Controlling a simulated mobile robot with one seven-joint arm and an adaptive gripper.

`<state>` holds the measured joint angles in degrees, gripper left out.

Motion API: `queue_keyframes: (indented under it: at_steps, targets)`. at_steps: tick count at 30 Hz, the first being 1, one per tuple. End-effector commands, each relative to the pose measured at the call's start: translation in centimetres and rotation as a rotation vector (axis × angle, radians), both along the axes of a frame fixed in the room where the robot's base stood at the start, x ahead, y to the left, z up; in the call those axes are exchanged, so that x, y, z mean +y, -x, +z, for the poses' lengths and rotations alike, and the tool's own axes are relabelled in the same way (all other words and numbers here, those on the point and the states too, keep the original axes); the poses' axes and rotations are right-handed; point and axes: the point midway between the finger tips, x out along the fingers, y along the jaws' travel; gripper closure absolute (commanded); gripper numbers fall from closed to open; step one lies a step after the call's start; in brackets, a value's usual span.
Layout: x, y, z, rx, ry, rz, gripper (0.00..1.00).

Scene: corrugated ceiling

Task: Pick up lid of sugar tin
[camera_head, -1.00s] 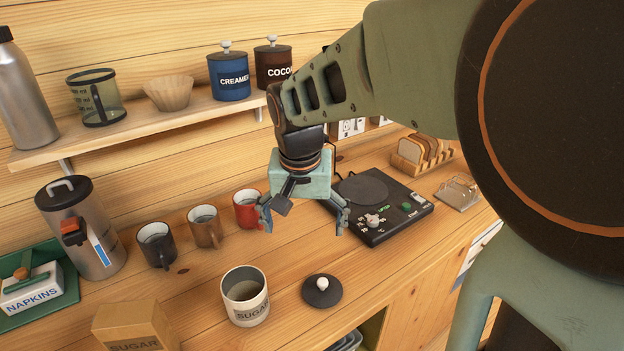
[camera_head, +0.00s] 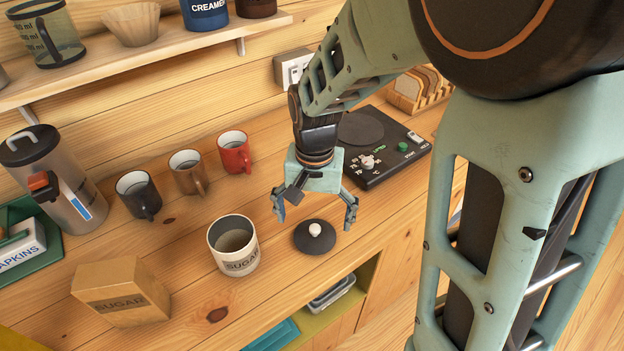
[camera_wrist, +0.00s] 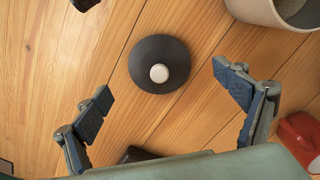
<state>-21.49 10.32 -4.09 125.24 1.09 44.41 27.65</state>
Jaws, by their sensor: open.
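The lid of the sugar tin (camera_head: 309,243) is a dark round disc with a white knob, lying flat on the wooden counter. It also shows in the wrist view (camera_wrist: 145,75), above the middle and ahead of the fingers. The open sugar tin (camera_head: 234,246) is a cream pot marked SUGAR, standing upright just left of the lid; its rim shows at the top right of the wrist view (camera_wrist: 262,14). My gripper (camera_head: 314,213) is open and empty, with its fingers spread, above the counter near the lid. In the wrist view its fingertips (camera_wrist: 167,84) stand either side of the lid, apart from it.
A black hot plate (camera_head: 384,160) is behind my gripper. Black, brown and red mugs (camera_head: 188,172) stand behind the tin. A SUGAR box (camera_head: 122,291) is at front left. The counter's front edge is close to the lid, with open shelves below.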

Motion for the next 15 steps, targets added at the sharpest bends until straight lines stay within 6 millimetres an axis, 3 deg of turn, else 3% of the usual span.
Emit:
queue_keyframes:
  at_steps: [7, 15]
  targets:
    - [-0.3, -0.1, -3.5, 0.004, 0.002, 0.001, 0.10]
    - [-0.2, -0.2, -4.2, 0.001, 0.001, 0.000, 0.10]
